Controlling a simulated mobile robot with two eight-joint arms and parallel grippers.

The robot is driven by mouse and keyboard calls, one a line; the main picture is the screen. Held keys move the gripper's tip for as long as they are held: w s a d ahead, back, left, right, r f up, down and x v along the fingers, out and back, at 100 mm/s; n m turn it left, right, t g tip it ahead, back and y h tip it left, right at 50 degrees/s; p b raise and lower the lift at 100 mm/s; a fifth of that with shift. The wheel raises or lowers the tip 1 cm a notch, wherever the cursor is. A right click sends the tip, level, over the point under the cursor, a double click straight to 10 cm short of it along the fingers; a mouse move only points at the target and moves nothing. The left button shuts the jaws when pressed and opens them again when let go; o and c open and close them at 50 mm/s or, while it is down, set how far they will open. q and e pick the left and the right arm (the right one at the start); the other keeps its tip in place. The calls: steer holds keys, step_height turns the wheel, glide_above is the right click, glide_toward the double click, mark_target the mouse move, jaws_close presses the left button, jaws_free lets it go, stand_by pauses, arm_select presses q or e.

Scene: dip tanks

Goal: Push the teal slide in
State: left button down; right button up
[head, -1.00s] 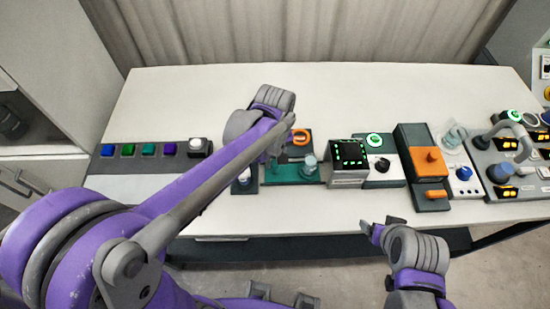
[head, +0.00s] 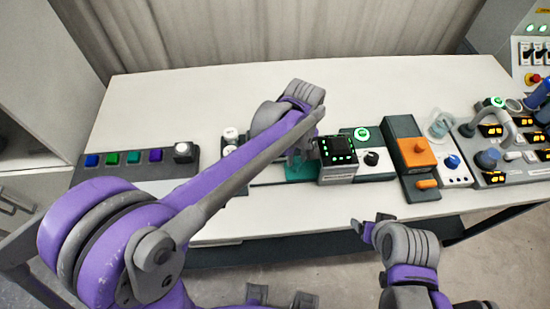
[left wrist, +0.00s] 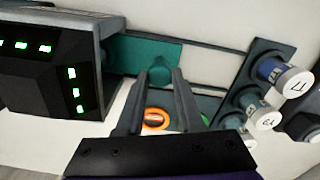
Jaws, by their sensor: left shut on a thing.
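The teal slide (left wrist: 150,52) is a flat plate in a dark track, with a round teal knob (left wrist: 159,73) on it. In the left wrist view my left gripper (left wrist: 161,80) has its two fingers on either side of the knob and is shut on it. In the head view my left gripper (head: 298,152) is over the slide (head: 299,171) and hides most of it and its knob. My right gripper (head: 368,229) is off the table's front edge, away from the slide; its jaw gap is unclear.
A black display box with green lights (head: 337,157) stands close to the right of the slide. Further right are a dial unit (head: 371,159) and an orange-topped block (head: 415,153). A panel with labelled round caps (left wrist: 262,95) and an orange ring (left wrist: 155,118) lie near the fingers.

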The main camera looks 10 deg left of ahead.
arm_select(q)
steer(key=shift+w+d, duration=0.2)
steer(key=shift+d, duration=0.4)
steer(key=c, duration=0.5)
jaws_free()
steer(key=shift+d, duration=0.15)
steer(key=shift+c, duration=0.2)
steer(key=shift+r, duration=0.15)
step_height(320, 180, up, 11)
steer(key=shift+f+p, duration=0.2)
steer(key=shift+p, duration=0.1)
